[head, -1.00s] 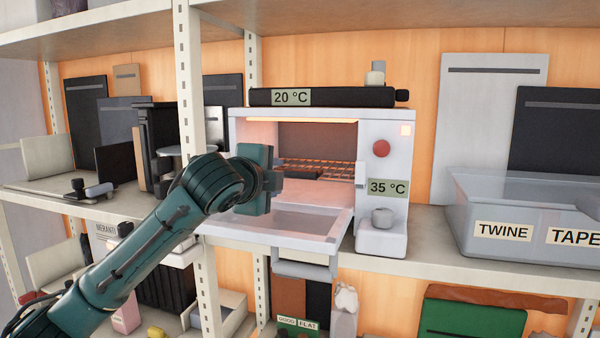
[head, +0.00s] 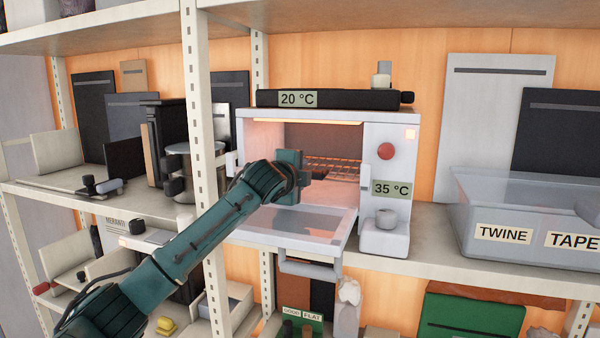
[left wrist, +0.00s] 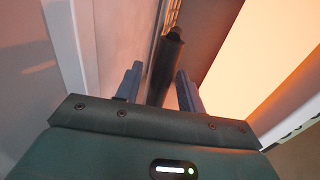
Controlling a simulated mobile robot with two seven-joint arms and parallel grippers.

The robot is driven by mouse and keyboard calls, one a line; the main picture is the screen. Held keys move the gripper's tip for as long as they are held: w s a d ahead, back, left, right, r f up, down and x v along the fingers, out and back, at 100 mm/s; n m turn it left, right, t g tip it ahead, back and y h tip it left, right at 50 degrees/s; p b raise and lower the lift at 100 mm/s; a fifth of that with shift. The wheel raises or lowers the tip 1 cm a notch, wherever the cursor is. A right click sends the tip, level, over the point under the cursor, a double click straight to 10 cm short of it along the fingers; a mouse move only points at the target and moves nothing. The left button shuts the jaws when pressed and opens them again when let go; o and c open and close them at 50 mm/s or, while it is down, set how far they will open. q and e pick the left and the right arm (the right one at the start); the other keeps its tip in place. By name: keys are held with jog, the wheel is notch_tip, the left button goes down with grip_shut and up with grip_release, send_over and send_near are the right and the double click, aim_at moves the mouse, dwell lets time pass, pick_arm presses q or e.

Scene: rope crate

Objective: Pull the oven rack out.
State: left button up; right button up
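The white oven (head: 388,210) stands on the shelf with its glass door (head: 300,225) folded down. Its wire rack (head: 338,166) is inside the lit cavity, partly hidden by my left gripper. My left gripper (head: 306,180) reaches into the oven mouth above the open door. In the left wrist view its two fingers (left wrist: 158,88) are apart, with a dark bar (left wrist: 166,62), apparently the rack's front edge, lying between them. A gap shows beside the bar, so the fingers do not look closed on it. My right gripper is not in view.
A shelf post (head: 198,110) stands left of the oven, close to my left arm. A clear bin (head: 462,215) labelled TWINE and TAPE stands to the right. A dark flat unit (head: 340,98) lies on the oven. The door handle (head: 308,270) hangs below the shelf edge.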

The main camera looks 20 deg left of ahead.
pick_arm(q)
jog(key=shift+c, duration=0.5)
grip_shut()
